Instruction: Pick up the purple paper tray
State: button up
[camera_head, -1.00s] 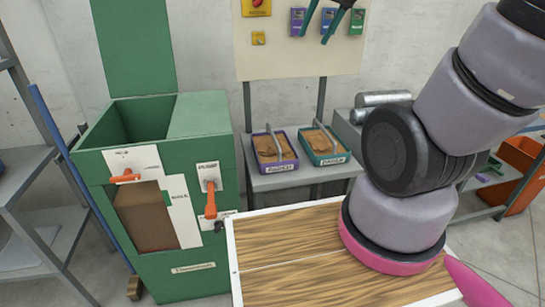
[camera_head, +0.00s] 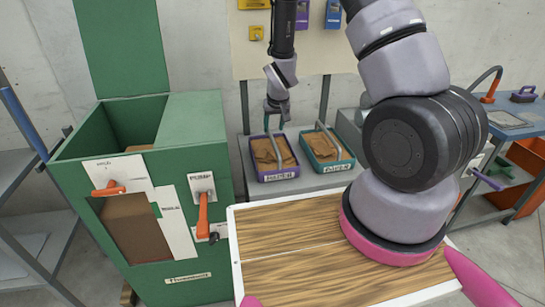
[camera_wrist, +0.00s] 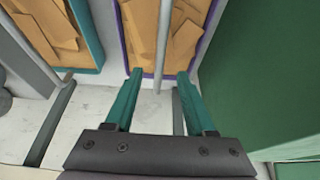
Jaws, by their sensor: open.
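The purple paper tray (camera_head: 278,175) stands on a grey shelf beside the green machine. It holds brown paper pieces, and a grey bar handle arches over it. My gripper (camera_head: 277,118) is over the tray, pointing down at the handle. In the wrist view the tray's purple rim (camera_wrist: 122,42) shows at top middle. The two teal fingers of my gripper (camera_wrist: 159,75) are apart, with the grey handle bar (camera_wrist: 163,45) showing between them. Whether they touch the bar I cannot tell. Nothing is held.
A teal paper tray (camera_head: 335,167) with its own bar handle stands close on the right. The green machine (camera_head: 150,200) with orange levers stands close on the left. A wooden-topped table (camera_head: 290,265) is in front. A tool board (camera_head: 300,50) hangs behind.

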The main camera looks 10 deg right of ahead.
aim_at(272, 138)
jog(key=x, duration=0.5)
jog(key=shift+f, duration=0.4)
jog(key=shift+s+x, duration=0.15)
jog(key=shift+x, duration=1.15)
jog(key=shift+s+x, duration=0.15)
jog(key=shift+x, duration=1.2)
grip_shut()
